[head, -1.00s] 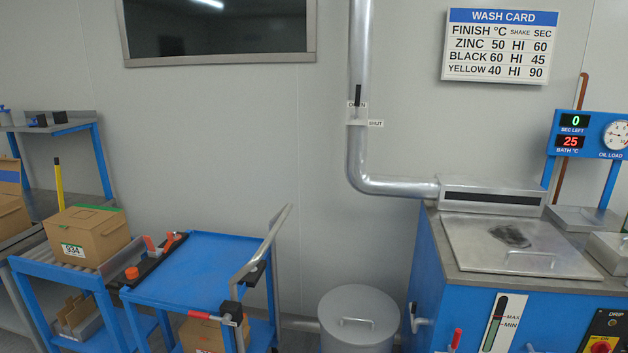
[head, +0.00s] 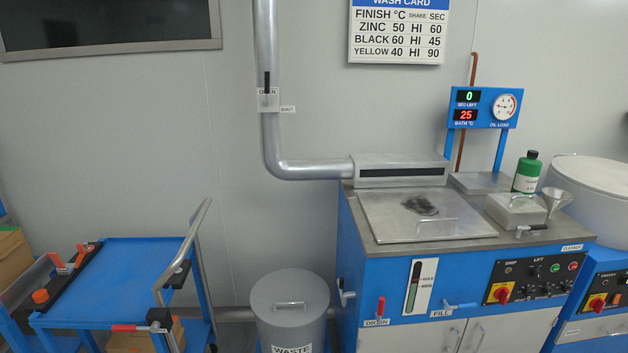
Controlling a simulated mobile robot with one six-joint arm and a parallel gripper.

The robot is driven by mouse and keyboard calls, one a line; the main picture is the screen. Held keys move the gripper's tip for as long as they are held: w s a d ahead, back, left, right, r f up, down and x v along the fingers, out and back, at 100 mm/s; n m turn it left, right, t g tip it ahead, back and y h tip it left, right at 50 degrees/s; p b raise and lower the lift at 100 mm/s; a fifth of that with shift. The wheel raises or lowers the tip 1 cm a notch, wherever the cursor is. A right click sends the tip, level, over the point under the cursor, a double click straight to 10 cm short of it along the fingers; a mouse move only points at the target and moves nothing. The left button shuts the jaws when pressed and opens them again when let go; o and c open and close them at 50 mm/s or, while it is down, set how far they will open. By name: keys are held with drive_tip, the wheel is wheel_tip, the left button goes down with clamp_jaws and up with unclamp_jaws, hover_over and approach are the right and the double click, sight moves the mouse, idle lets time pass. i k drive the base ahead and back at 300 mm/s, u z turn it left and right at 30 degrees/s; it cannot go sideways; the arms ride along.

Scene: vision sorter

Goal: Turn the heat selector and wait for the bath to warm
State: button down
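The wash bath (head: 460,252) is a blue cabinet with a steel top, covered by a flat lid (head: 385,218) with a dark smudge and a handle. Its front control panel (head: 530,276) has a red rotary switch on yellow (head: 501,294), small dark knobs, and green and red buttons. The labels DRIP and LIFT show; the smaller ones are too small to read, so I cannot tell which knob is the heat selector. The bath temperature display (head: 466,115) reads 25. The seconds-left display (head: 467,97) reads 0. My gripper is not in view.
A grey waste bin (head: 290,305) stands left of the bath, and a blue cart (head: 120,280) farther left. A green bottle (head: 526,172), a funnel (head: 556,200) and a steel box (head: 515,211) sit on the bath's right. A large round machine (head: 595,190) stands beyond.

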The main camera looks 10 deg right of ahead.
sight(527, 292)
drive_tip(key=u, duration=1.45)
drive_tip(key=k, duration=0.1)
drive_tip(key=z, duration=3.05)
drive_tip(key=i, duration=0.55)
drive_tip(key=z, duration=0.15)
drive_tip(key=k, duration=0.55)
drive_tip(key=u, duration=0.05)
